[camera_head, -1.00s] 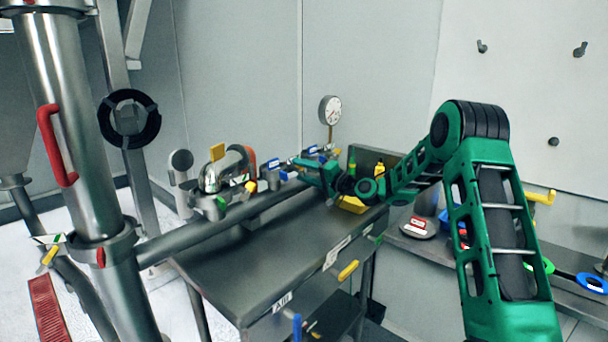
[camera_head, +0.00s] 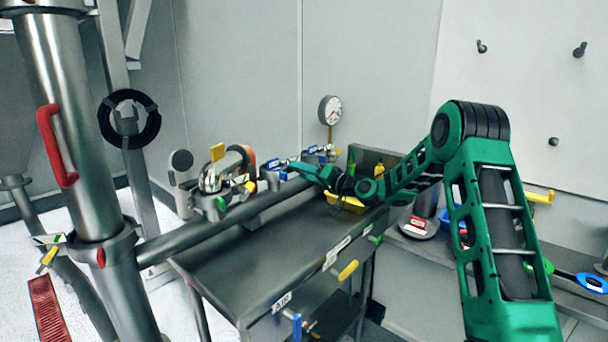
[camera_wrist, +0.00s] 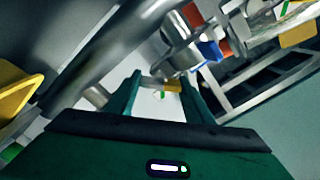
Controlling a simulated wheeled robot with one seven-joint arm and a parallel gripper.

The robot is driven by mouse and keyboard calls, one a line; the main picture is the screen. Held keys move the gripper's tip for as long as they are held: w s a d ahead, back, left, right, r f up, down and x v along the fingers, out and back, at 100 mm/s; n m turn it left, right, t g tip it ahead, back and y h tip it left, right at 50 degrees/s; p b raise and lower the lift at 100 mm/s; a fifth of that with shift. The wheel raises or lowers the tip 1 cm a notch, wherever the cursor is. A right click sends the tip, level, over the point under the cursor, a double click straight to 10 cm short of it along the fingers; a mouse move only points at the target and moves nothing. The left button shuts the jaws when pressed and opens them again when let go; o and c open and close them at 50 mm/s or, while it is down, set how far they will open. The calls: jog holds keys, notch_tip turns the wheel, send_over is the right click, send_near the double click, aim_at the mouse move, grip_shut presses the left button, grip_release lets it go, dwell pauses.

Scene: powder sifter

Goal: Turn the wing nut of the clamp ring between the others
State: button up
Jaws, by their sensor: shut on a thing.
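My gripper (camera_head: 296,167) is at the far end of the steel bench, beside the row of pipe fittings with blue tags. In the wrist view my gripper (camera_wrist: 162,82) has a finger on each side of a small grey metal piece (camera_wrist: 153,83), which looks like a wing nut; the fingers are shut on it. A steel clamp fitting (camera_wrist: 180,52) with a blue tag (camera_wrist: 210,50) is just beyond the fingertips. In the head view clamp fittings with blue tags (camera_head: 272,167) sit left of my gripper. Which ring the nut belongs to is hard to tell.
A long steel pipe (camera_head: 225,220) runs along the bench (camera_head: 255,265). A pressure gauge (camera_head: 330,110) stands behind. A domed steel fitting (camera_head: 211,180) is at the left, a yellow tray (camera_head: 346,204) under my wrist. The bench's front top is clear.

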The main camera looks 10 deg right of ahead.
jog(key=shift+f, duration=0.4)
jog(key=o, duration=0.9)
jog(key=shift+o, duration=0.8)
jog(key=shift+r, duration=0.15)
jog(key=v, duration=1)
jog(key=shift+s+d, duration=0.2)
jog(key=shift+s, duration=0.05)
jog(key=shift+s, duration=0.1)
